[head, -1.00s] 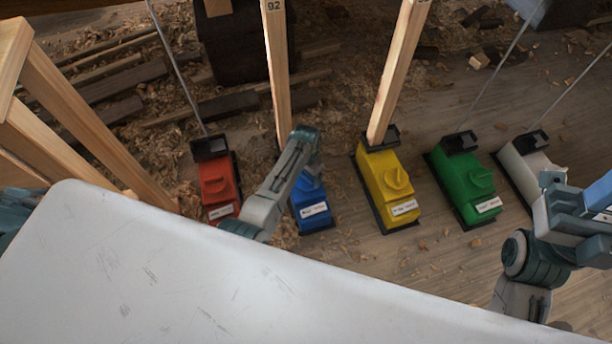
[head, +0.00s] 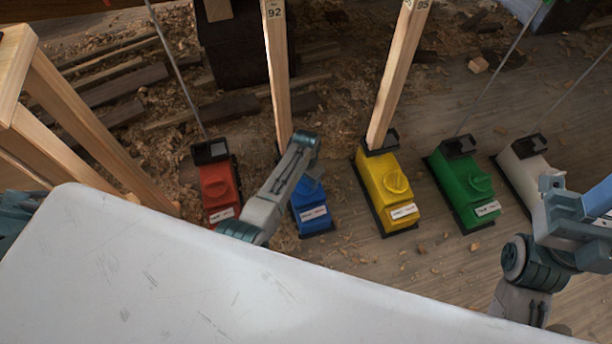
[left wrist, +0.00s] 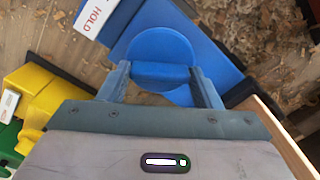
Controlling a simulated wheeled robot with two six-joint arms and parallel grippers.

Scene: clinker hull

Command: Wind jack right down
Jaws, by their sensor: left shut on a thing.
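The blue jack (head: 312,207) stands on the floor between a red jack (head: 218,187) and a yellow jack (head: 388,186). In the left wrist view its blue body (left wrist: 212,50) carries a round blue knob (left wrist: 160,35) with a raised bar. My left gripper (left wrist: 162,74) is shut on that bar, one finger on each side. A white label on the jack reads HOLD in red (left wrist: 93,18). In the head view my left arm (head: 280,188) covers the knob and part of the jack, and the fingertips are hidden. My right arm shows at the right edge, its fingers out of view.
A green jack (head: 464,183) and a white jack (head: 525,170) stand further right. Wooden posts (head: 277,75) and (head: 402,70) rise from the blue and yellow jacks; thin rods rise from others. A wooden trestle (head: 60,110) stands left. Shavings litter the floor.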

